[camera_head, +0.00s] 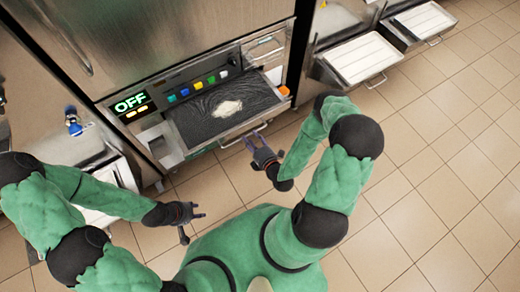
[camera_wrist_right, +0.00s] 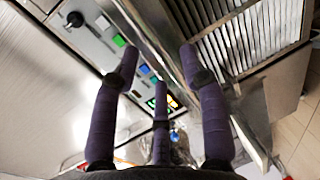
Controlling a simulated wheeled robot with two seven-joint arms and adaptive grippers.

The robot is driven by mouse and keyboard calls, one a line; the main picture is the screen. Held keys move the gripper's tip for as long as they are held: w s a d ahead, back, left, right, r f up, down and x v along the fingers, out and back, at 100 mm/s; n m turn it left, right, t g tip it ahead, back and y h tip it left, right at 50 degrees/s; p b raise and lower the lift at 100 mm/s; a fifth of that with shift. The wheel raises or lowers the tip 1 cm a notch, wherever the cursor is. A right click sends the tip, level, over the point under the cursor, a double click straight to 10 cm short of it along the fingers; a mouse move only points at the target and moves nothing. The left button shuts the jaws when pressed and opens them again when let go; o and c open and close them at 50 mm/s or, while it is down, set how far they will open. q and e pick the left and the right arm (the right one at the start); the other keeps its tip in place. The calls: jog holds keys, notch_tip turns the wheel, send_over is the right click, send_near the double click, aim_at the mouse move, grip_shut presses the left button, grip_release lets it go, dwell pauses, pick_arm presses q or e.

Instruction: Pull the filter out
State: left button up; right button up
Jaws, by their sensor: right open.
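In the head view, a dark, flat panel (camera_head: 190,122) with a pale patch on it sticks out from the front of the freezer, below its buttons. In the right wrist view, a slatted metal panel (camera_wrist_right: 250,35) fills the upper right; I cannot tell for certain which part is the filter. My right gripper (camera_head: 262,146) is open and empty, in front of the machine near a metal handle bar (camera_head: 243,134). Its spread purple fingers show in the right wrist view (camera_wrist_right: 160,65), apart from the slats. My left gripper (camera_head: 197,222) has its fingers apart and holds nothing, over the floor.
The freezer (camera_head: 170,40) shows a green "OFF" display (camera_head: 131,102) and a row of coloured buttons (camera_head: 198,85). White trays (camera_head: 362,58) stand out from machines at the upper right. A blue item (camera_head: 73,122) is at the left. Tiled floor at the right is clear.

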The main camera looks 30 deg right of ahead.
jog(key=v, duration=0.8)
jog(key=shift+s, duration=0.3)
jog(key=w+a+f+m+g+y, duration=0.2)
jog(key=a+f+m+g+y, duration=0.1)
jog(key=a+f+m+g, duration=0.4)
jog(key=s+a+r+m+g, duration=0.3)
jog(key=s+a+m+g, duration=0.3)
jog(key=m, duration=0.7)
jog(key=s+g, duration=0.2)
jog(key=shift+s+r+m, duration=0.2)
jog(key=shift+s+m, duration=0.2)
